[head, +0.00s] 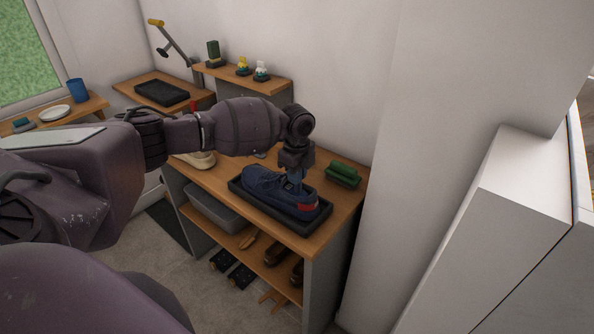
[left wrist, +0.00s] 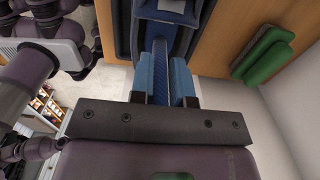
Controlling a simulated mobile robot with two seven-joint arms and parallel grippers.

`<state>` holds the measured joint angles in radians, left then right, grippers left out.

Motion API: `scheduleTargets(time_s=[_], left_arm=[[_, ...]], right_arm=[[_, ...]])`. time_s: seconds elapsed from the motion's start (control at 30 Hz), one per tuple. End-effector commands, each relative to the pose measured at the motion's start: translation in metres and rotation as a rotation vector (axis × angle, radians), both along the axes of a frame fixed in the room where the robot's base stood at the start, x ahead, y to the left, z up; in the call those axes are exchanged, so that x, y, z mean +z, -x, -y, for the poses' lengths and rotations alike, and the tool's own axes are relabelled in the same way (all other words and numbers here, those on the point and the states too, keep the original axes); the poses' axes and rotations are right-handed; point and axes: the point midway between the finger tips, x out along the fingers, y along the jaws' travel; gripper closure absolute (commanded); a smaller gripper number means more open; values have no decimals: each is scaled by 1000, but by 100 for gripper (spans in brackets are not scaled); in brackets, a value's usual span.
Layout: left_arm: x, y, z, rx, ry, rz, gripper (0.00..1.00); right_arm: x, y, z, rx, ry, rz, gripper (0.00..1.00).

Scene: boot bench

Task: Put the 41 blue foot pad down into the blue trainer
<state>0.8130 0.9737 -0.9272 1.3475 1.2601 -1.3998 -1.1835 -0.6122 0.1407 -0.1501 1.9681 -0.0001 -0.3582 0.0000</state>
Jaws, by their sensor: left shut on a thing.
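The blue trainer (head: 268,188) stands in a black tray (head: 236,187) on the wooden bench, its red-marked heel towards the lower right. My left gripper (head: 296,182) is over the trainer's opening, pointing down. In the left wrist view my left gripper (left wrist: 161,85) is shut on the blue foot pad (left wrist: 160,72), a thin textured strip standing between the two blue fingers. The trainer (left wrist: 172,14) lies just beyond the fingertips there. The pad's far end meets the trainer's opening in the picture; how deep it sits is hidden. My right gripper does not show.
A green brush-like block (head: 343,175) lies right of the tray, near the wall. A light shoe (head: 198,159) is partly hidden behind my left arm. A grey bin (head: 212,212) and dark shoes (head: 277,254) are on the shelf below. Bare bench top shows at the right end.

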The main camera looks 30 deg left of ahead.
Motion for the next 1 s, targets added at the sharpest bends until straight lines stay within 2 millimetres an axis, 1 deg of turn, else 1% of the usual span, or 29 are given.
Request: scheduleTargets(time_s=[0.47,0.77,0.8,0.97,1.0], left_arm=[[-19,0,0,-1,1,-1,100],[-21,0,0,-1,0,0,100],[-21,0,0,-1,0,0,81],[-21,0,0,-1,0,0,56],[-21,0,0,-1,0,0,54]], right_arm=[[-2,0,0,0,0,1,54],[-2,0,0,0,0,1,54],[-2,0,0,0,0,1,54],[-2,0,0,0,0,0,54],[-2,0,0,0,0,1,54]])
